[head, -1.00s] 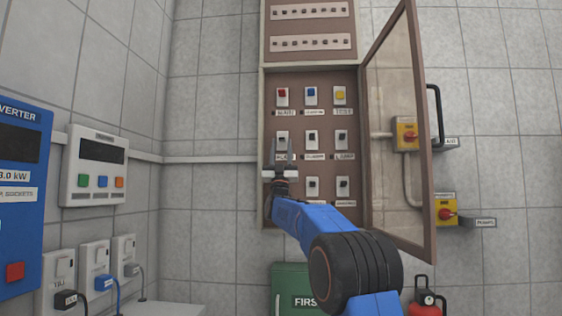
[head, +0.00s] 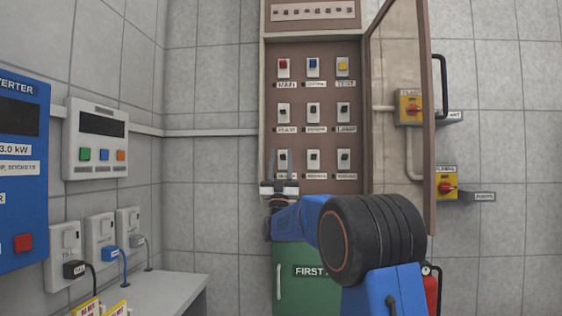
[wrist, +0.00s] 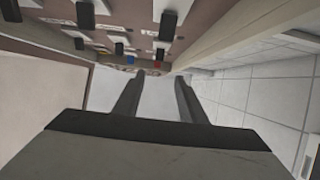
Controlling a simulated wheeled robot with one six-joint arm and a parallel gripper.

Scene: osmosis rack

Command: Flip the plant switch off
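The switch panel (head: 348,190) is an open brown cabinet with rows of small switches on white plates. The left switch of the middle row (head: 284,111) has a dark toggle and a label below (head: 287,130) that seems to read PLANT, though it is blurred. My gripper (head: 281,155) points upward in front of the bottom row's left switch, below the middle row. Its two fingers are apart with nothing between them; they also show in the wrist view (wrist: 159,76). The fingers partly cover the bottom-left switch (head: 283,158). I cannot tell the toggle's position.
The cabinet's glazed door (head: 397,150) stands open to the right of my arm. Yellow-and-red rotary switches (head: 446,187) are on the wall beyond it. A green first-aid box (head: 290,290) is below. A meter (head: 95,160) and sockets are on the left wall.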

